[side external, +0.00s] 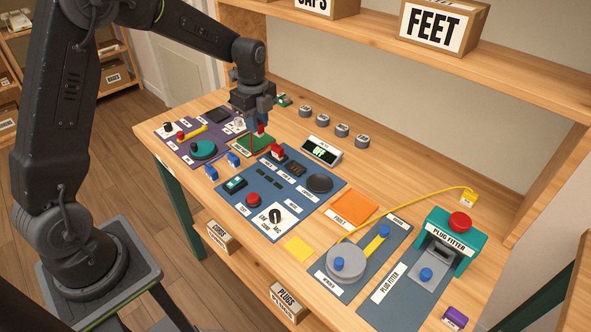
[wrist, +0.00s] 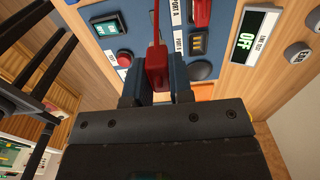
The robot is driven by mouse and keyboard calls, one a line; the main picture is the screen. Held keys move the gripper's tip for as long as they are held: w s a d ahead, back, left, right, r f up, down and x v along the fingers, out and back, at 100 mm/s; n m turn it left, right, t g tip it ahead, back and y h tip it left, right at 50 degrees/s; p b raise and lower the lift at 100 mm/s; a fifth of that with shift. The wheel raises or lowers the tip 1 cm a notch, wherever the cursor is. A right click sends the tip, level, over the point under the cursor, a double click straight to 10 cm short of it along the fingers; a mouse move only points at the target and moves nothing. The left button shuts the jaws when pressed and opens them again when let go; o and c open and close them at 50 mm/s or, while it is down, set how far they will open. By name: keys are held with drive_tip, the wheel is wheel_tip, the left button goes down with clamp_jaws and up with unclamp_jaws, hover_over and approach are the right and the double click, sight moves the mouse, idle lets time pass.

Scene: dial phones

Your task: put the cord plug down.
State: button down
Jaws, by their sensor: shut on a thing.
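My gripper (side external: 261,125) is shut on a red cord plug (side external: 262,129), above or close to the green pad (side external: 258,146) behind the blue test panel (side external: 302,183). I cannot tell from the side whether the plug touches the pad. In the wrist view, the red plug (wrist: 155,66) is between my fingers (wrist: 158,88), with a red cord (wrist: 155,25) running from it up out of the picture. Another red plug (side external: 278,151) sits at the panel near the port labels; it also shows in the wrist view (wrist: 200,12).
A display (side external: 321,149) reading OFF stands right of the panel. An orange FAULT pad (side external: 351,208) lies nearer the front. The purple board (side external: 189,140) is left of my gripper. Two small blue blocks (side external: 233,159) lie close by. Several grey knobs (side external: 323,124) line the back.

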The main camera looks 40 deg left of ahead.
drive_tip(key=a, duration=0.2)
hover_over(296, 170)
wheel_tip(296, 170, down, 7)
drive_tip(key=shift+a+r, duration=0.1)
drive_tip(key=shift+a, duration=0.05)
drive_tip(key=shift+f, duration=2)
drive_tip(key=shift+f, duration=0.2)
drive_tip(key=c, duration=1)
unclamp_jaws()
drive_tip(key=shift+c, duration=0.2)
